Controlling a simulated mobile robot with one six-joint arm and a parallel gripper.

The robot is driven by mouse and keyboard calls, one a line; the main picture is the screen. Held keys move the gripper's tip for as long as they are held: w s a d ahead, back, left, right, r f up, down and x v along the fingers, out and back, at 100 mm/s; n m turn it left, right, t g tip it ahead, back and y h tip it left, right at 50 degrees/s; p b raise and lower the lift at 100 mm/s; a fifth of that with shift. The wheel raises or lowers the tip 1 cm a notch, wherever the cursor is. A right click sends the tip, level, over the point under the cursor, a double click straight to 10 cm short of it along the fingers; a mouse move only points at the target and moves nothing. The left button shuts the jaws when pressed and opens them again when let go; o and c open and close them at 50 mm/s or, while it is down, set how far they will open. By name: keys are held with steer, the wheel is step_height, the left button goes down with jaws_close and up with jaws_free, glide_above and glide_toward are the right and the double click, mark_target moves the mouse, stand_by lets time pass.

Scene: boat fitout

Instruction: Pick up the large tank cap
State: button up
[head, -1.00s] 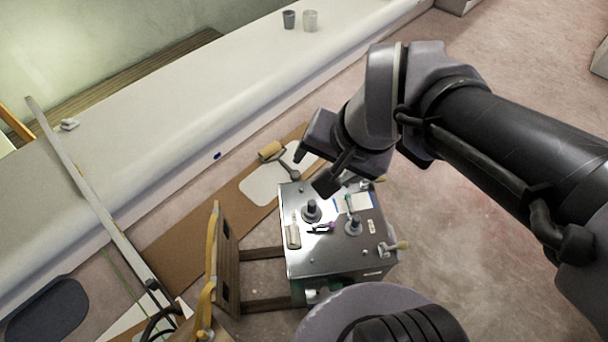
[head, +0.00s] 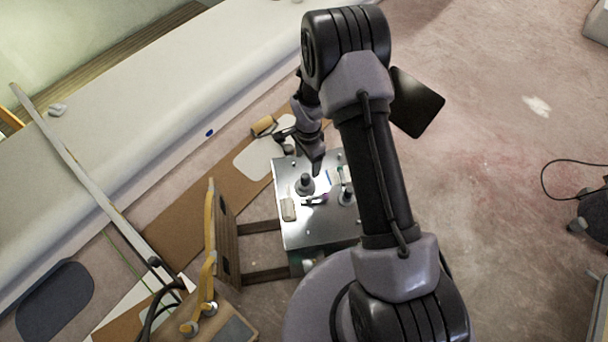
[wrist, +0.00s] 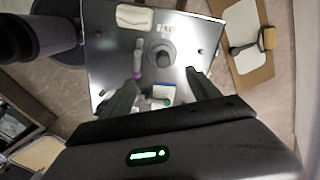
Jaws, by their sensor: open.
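The large tank cap, a dark round cap with a raised knob (head: 305,184), stands on the shiny metal worktop (head: 300,235). In the wrist view the cap (wrist: 162,56) is ahead of my fingertips, roughly centred between them. My gripper (head: 303,152) is above the far part of the worktop, beyond the cap in the head view. It is open and empty, and its fingers (wrist: 163,73) are apart from the cap. A second dark cap (head: 346,198) stands to the right, partly hidden by my arm.
A small blue-edged white card (wrist: 162,94) lies between my fingers. A roller (head: 263,126) lies beyond the worktop. A wooden frame with yellow-handled clamps (head: 211,235) stands at left.

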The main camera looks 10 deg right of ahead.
mark_target(307, 177)
step_height(307, 177, down, 10)
steer(key=b, duration=0.2)
steer(key=shift+b, duration=0.4)
steer(key=f+b, duration=0.1)
steer(key=f, duration=0.2)
steer(key=f+b, duration=0.1)
steer(key=f, duration=0.1)
steer(key=shift+w+a+f+b, duration=0.2)
steer(key=shift+w+a+b, duration=0.05)
steer(key=shift+w+b, duration=0.1)
steer(key=shift+r, duration=0.15)
steer(key=c, duration=1.5)
step_height(307, 177, up, 10)
steer(key=p, duration=0.4)
steer(key=shift+c, duration=0.2)
